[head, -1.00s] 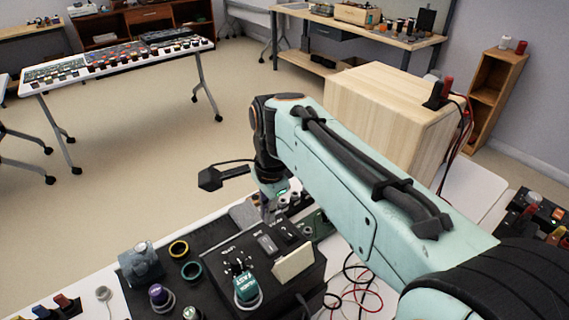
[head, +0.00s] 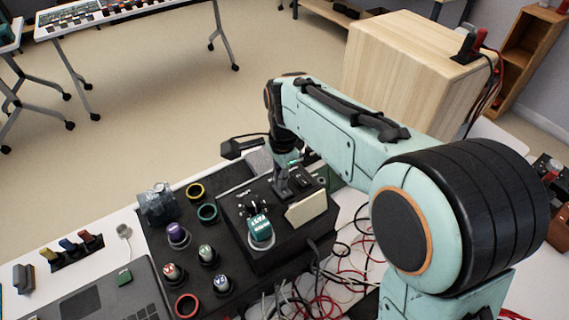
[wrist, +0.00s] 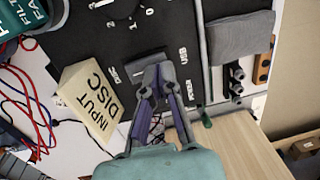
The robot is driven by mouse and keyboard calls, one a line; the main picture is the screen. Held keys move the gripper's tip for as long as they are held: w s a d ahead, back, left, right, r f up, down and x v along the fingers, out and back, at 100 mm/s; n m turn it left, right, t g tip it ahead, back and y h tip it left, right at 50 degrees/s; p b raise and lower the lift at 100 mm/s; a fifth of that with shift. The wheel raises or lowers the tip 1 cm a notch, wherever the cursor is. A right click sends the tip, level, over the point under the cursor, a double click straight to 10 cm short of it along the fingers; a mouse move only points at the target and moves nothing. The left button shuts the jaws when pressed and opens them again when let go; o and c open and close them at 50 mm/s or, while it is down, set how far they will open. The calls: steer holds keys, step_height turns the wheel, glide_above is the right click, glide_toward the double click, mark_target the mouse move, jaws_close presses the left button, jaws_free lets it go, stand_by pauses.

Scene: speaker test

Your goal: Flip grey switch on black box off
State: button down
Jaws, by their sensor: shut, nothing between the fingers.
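The black box (head: 277,247) stands on the table in the lower middle of the head view. Its dark top panel (wrist: 88,38) fills the upper left of the wrist view. My gripper (head: 286,192) is shut and empty, pointing down at the panel. In the wrist view, my fingertips (wrist: 156,78) are over or against the switch; I cannot tell if they touch. The switch's position is not readable.
A cream "INPUT DISC" tag (wrist: 97,104) and a green-topped knob (head: 260,231) stand close to my gripper. Loose red and black cables (head: 345,245) lie to the right. A wooden speaker cabinet (head: 415,75) stands behind my arm. Several coloured knobs sit left of the box.

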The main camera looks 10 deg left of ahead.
steer(key=shift+s+d, duration=0.15)
steer(key=shift+d, duration=0.05)
steer(key=shift+s+d+r, duration=0.1)
steer(key=shift+s+d, duration=0.35)
step_height(320, 180, up, 14)
steer(key=s+d, duration=0.1)
steer(key=shift+s+d, duration=0.15)
steer(key=shift+s, duration=0.05)
stand_by(0.4)
